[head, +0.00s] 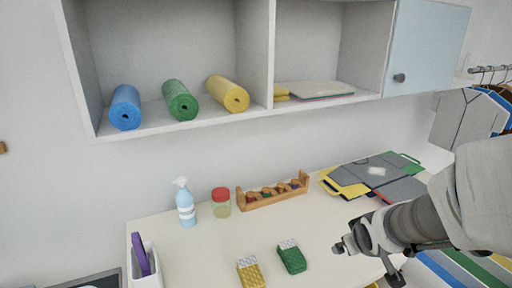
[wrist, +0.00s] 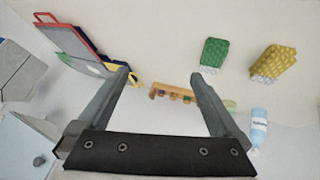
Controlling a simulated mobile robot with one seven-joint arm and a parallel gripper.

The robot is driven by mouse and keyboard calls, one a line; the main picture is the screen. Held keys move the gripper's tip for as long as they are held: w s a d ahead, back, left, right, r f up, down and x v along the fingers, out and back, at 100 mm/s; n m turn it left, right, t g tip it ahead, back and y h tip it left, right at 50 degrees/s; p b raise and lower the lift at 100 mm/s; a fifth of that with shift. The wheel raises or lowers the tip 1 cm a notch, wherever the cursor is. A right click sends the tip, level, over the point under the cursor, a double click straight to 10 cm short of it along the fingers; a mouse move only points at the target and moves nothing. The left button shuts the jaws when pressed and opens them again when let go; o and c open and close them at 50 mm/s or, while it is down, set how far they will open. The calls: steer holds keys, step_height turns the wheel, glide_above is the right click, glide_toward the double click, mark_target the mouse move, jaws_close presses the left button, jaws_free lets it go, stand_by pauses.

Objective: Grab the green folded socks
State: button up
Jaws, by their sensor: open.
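The green folded socks (head: 292,258) lie on the white table near its front, with a pale patterned end toward the back. They also show in the wrist view (wrist: 214,53), beyond the right fingertip and apart from it. Yellow folded socks (head: 250,272) lie just left of them in the head view, and right of them in the wrist view (wrist: 275,61). My gripper (head: 368,262) is to the right of the green socks in the head view. In the wrist view its two fingers (wrist: 158,80) are spread wide with nothing between them.
A wooden rack (head: 273,192), a red-lidded jar (head: 221,203) and a blue pump bottle (head: 186,205) stand along the back. Stacked folders (head: 375,178) lie at the back right. A white holder (head: 146,268) stands at the left. A shelf (head: 190,123) hangs above.

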step_height(320, 180, down, 6)
steer(key=w+n+t+y+p, duration=0.1)
steer(key=w+n+y+p, duration=0.1)
steer(key=y+p, duration=0.15)
steer(key=t+y+b, duration=0.3)
steer(key=y, duration=0.1)
glide_toward(293, 252)
steer(key=shift+h+v, duration=0.25)
steer(key=shift+v, duration=0.6)
steer(key=b+x, duration=0.2)
steer(key=b, duration=0.5)
steer(key=shift+a+r, duration=0.1)
steer(key=shift+w+b, duration=0.1)
steer(key=shift+b, duration=0.45)
steer(key=x, duration=0.4)
steer(key=shift+w+a, duration=0.2)
steer(key=shift+w, duration=0.1)
steer(key=shift+x, duration=2.65)
steer(key=shift+s, duration=0.15)
steer(key=c, duration=1.3)
